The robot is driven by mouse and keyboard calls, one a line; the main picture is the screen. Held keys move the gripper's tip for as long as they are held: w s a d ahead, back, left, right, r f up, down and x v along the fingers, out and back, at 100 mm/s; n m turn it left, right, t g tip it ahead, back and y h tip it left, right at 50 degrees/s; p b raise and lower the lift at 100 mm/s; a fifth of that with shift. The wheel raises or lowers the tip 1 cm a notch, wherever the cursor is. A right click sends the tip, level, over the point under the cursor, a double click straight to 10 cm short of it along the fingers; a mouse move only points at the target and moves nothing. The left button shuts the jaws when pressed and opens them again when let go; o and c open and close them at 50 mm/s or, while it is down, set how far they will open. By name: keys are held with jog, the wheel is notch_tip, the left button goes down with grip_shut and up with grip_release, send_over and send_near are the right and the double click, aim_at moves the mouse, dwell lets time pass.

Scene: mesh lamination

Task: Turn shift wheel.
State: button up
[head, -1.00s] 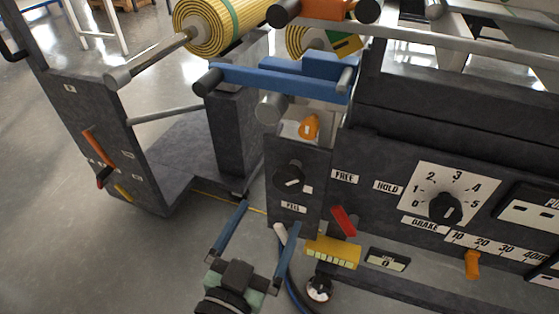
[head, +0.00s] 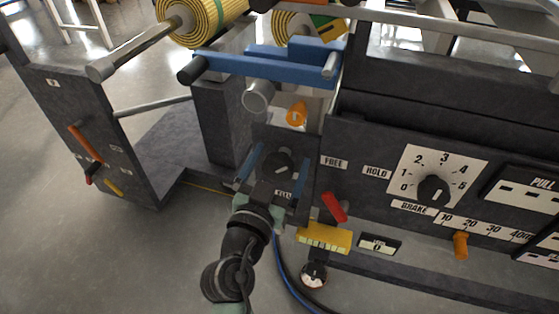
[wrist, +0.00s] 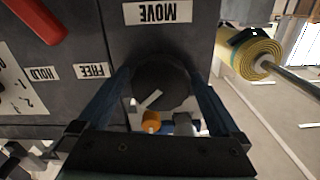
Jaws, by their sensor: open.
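The shift wheel looks to be the round black knob (head: 278,163) with a pale pointer mark, on the dark panel left of the FREE label. In the wrist view the knob (wrist: 160,86) sits between the two blue fingers, with a label reading MOVE beside it. My gripper (head: 268,166) is open, one finger on each side of the knob. I cannot tell whether either finger touches it. The gripper body hides part of the label below the knob in the head view.
A red lever (head: 334,207) and a yellow block (head: 324,237) are just right of my gripper. A brake dial (head: 433,189) and an orange slider (head: 461,245) are farther right. A blue bar (head: 265,67) and an orange knob (head: 297,113) are above.

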jog(key=c, duration=1.3)
jog(key=shift+n, duration=0.4)
jog(key=n, duration=0.2)
jog(key=shift+n, duration=0.4)
jog(key=n, duration=0.3)
jog(key=shift+a+n+p, duration=0.15)
jog(key=shift+n+p, duration=0.15)
jog(key=shift+p, duration=0.1)
jog(key=n+p, duration=0.1)
jog(key=n, duration=0.2)
jog(key=shift+n, duration=0.3)
jog(key=shift+a+f+n+p, duration=0.1)
jog(key=shift+n+p, duration=0.2)
jog(key=shift+n, duration=0.65)
jog(key=shift+a+f+n+p, duration=0.1)
jog(key=shift+n+p, duration=0.15)
jog(key=shift+n, duration=0.7)
